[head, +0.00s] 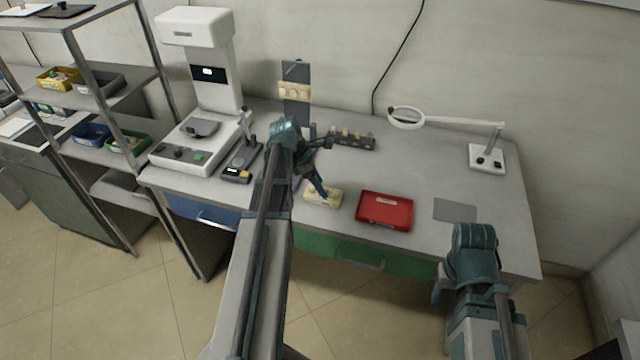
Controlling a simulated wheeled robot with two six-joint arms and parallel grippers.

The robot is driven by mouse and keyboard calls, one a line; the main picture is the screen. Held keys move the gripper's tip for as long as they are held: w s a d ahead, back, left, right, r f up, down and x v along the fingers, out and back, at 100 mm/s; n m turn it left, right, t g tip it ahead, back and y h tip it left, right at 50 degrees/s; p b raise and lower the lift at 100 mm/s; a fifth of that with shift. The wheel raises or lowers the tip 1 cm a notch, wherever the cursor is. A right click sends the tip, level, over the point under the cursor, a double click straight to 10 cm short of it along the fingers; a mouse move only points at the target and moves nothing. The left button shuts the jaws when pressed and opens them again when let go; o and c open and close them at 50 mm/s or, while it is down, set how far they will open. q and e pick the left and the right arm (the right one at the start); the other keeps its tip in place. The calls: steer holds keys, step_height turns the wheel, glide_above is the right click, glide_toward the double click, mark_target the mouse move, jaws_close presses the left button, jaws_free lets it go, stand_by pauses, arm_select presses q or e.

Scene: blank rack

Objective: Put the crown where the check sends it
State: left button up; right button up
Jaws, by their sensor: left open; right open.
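I cannot make out the crown; it is too small to tell or hidden. A cream block like a dental cast (322,196) lies near the front of the bench. My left gripper (333,167) is open above and behind this block, with one finger pointing down towards it. I cannot tell whether that finger touches it. A dial gauge on a small stand (241,160) stands left of my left gripper. A dark holder with several small pieces (352,139) lies behind it. My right gripper (438,292) is open, low in front of the bench, and partly hidden by its own arm.
A red case (384,211) and a grey mat (455,210) lie at the bench's front right. A white machine (205,90) stands at the left, a magnifier lamp (487,158) at the right. A shelf rack (110,100) holds coloured bins. The bench's right-middle is clear.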

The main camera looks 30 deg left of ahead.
arm_select(q)
steer(key=p+v, duration=1.1)
steer(key=v, duration=0.2)
steer(key=shift+p, duration=0.35)
steer(key=shift+s+a, duration=0.1)
steer(key=s+d+m+g+y, duration=0.1)
steer(key=s+d+m, duration=0.3)
steer(key=d+m, duration=0.6)
steer(key=s+d+f+m+g+y, duration=0.1)
steer(key=s+d+m, duration=0.3)
steer(key=d+m, duration=0.6)
steer(key=s+d+m+g+y, duration=0.1)
steer(key=s+d+m, duration=0.3)
steer(key=d+m, duration=0.6)
steer(key=shift+d+f+m+y, duration=0.25)
steer(key=shift+d+y, duration=0.45)
steer(key=shift+d, duration=1.85)
steer(key=shift+s, duration=0.1)
